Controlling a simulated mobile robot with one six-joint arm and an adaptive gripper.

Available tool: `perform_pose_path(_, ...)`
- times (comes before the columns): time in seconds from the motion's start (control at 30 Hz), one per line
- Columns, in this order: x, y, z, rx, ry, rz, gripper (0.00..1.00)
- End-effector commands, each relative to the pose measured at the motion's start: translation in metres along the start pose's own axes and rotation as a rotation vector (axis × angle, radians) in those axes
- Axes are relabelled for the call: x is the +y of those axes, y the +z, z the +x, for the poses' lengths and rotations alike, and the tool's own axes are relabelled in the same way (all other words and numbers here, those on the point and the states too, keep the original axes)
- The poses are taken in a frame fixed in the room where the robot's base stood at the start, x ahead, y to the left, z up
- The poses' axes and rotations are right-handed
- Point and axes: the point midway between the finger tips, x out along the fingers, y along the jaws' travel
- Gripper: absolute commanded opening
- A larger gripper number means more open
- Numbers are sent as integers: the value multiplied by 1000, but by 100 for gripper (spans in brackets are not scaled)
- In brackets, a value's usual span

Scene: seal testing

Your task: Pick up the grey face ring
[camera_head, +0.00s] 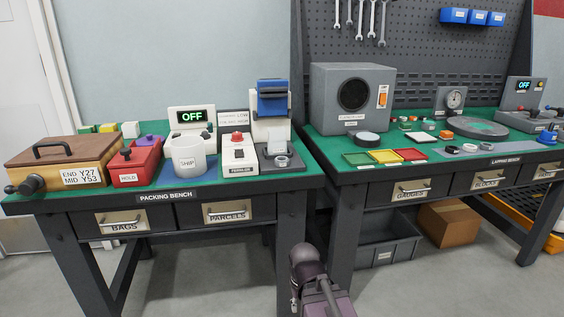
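Several small round grey pieces could be the grey face ring, and I cannot tell which one it is. A grey ring-like piece (282,161) sits on the dark base of the press-like device on the packing bench. A dark-sided round piece with a pale top (367,138) lies on the lapping bench, in front of the grey speaker-like box. A smaller pale round piece (428,126) lies further right on the same bench. Part of my arm shows at the bottom centre, below and between the benches. My gripper's fingertips are not visible.
The packing bench (226,187) holds a wooden box (70,152), a red box (136,163), a white cup (188,156) and the blue-topped device (272,97). The lapping bench (455,166) holds coloured trays (384,156) and a large grey disc (473,128). A grey crate (385,250) and cardboard box (448,222) sit below.

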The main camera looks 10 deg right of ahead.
Motion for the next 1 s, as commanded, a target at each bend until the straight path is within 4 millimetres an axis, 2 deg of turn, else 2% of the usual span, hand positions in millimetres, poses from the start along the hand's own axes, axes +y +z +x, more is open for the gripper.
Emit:
perform_pose_path(0.43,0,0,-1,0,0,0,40)
perform_pose_path(0.8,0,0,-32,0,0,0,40)
perform_pose_path(1.0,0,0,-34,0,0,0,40)
